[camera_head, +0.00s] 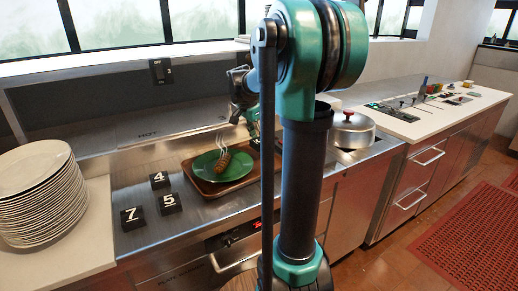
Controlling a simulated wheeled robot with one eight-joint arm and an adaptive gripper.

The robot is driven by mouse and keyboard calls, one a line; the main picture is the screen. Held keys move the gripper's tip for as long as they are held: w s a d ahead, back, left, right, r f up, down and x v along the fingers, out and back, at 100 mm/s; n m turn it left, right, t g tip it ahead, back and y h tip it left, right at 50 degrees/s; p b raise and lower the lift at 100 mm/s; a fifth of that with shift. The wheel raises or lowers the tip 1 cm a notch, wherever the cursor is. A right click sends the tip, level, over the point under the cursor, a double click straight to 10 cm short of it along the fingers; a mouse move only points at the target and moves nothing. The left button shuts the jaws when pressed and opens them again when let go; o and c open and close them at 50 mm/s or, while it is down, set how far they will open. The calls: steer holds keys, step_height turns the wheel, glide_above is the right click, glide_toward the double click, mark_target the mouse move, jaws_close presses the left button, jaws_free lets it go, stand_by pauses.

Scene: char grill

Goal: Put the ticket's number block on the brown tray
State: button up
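Three black number blocks lie on the steel counter left of the tray: block 4 (159,180), block 5 (169,204) and block 7 (133,218). The brown tray (206,190) holds a green plate (240,166) with a steaming browned piece of food (223,161) on it. A small dark ticket (161,71) hangs at the shelf edge; its marking is too small to read surely. My gripper (243,116) is above the tray's back right side, partly hidden by my arm. Whether its fingers are open or shut is unclear.
A tall stack of white plates (40,190) stands at the far left. A domed metal lid (351,130) is right of my arm. A white counter (425,115) with small items extends right. Steel counter behind the blocks is clear.

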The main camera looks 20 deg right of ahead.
mark_target(259, 148)
steer(key=shift+f, duration=2.05)
steer(key=shift+f, duration=0.15)
steer(key=o, duration=1.2)
steer(key=v, duration=1.2)
steer(key=shift+a, duration=0.1)
